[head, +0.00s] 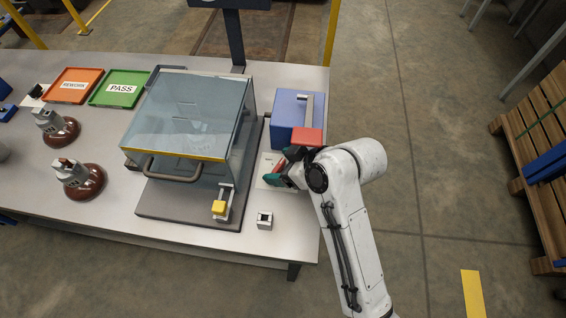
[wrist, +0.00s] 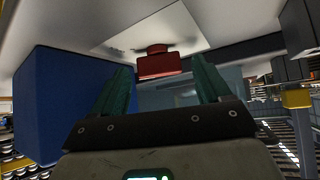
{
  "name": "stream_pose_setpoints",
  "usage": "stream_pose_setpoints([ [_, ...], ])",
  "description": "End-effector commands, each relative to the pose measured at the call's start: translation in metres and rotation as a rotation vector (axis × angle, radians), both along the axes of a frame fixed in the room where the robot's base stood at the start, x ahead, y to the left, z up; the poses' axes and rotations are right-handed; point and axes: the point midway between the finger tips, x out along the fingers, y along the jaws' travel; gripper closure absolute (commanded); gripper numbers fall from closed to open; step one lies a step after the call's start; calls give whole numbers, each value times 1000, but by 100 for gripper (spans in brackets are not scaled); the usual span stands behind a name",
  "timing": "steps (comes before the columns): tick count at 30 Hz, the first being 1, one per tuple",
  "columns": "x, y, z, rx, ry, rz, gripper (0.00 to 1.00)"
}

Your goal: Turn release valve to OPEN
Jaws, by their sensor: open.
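The release valve appears to be the red handle (wrist: 158,64) on a white plate (wrist: 187,30) in the wrist view. In the head view, a bit of red (head: 278,167) shows over the white plate (head: 264,165), right of the clear case; the gripper partly hides it. My gripper (head: 279,168) is open beside the blue box, with teal fingers. In the wrist view, the handle appears between and beyond the fingertips (wrist: 163,68), with space on both sides. I cannot read the plate's marks or tell the valve's setting.
A blue box (head: 290,108) with a grey handle stands behind my gripper; a red block (head: 307,137) shows at its front. A clear-lidded case (head: 185,115) stands left. A small metal block (head: 265,221) sits in front. Trays and brown insulators (head: 78,181) are farther left.

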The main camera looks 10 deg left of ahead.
Motion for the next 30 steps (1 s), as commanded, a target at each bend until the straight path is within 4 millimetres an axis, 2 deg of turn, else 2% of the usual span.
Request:
stream_pose_setpoints([
  [3,0,0,0,0,0,0,24],
  [20,0,0,0,0,0,0,78],
  [25,-1,0,2,-2,3,-32,79],
  [30,-4,2,4,-4,5,-182,79],
])
